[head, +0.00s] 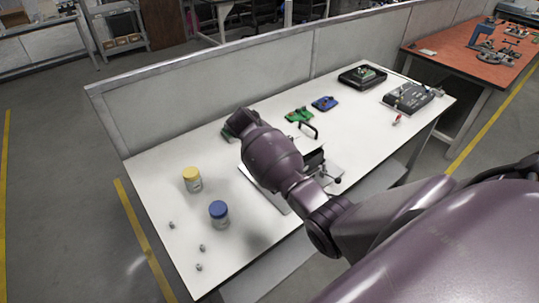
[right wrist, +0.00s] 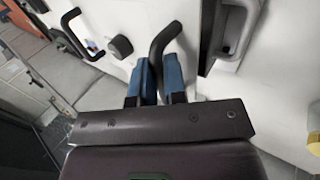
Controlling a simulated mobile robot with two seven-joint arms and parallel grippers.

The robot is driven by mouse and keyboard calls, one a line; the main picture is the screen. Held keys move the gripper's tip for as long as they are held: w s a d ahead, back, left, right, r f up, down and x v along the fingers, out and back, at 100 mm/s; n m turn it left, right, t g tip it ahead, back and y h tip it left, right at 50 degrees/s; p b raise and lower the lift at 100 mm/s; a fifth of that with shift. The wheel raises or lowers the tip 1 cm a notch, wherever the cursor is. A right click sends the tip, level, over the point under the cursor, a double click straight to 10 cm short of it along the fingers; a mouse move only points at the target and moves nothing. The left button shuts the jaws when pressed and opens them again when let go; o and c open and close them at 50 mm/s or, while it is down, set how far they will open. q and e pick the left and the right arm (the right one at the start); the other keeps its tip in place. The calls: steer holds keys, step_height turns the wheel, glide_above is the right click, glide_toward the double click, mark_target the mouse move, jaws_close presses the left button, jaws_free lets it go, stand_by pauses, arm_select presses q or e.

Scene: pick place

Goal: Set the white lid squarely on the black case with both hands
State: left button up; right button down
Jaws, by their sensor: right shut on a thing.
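My right arm reaches over the work table in the head view and covers much of the task area. In the right wrist view, my right gripper (right wrist: 158,72) has its blue fingers shut on a bent black handle (right wrist: 166,38). The white lid (right wrist: 140,22) shows as a pale surface behind the handle. In the head view, part of the lid (head: 311,143) and a black handle (head: 309,129) show beyond the arm. The dark side of the black case (head: 313,160) shows just below the lid; whether they touch is unclear. My left gripper is not in view.
A yellow-capped jar (head: 192,179) and a blue-capped jar (head: 219,214) stand left of my arm, with small metal parts nearby. Green boards (head: 299,115), a blue part (head: 325,103) and a black tray (head: 362,77) lie farther back. A partition (head: 215,85) borders the table.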

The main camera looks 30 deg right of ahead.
step_height(320, 180, down, 4)
steer(key=shift+r, duration=0.25)
steer(key=c, duration=1.2)
jaws_free()
steer(key=shift+o, duration=0.2)
steer(key=shift+r, duration=0.1)
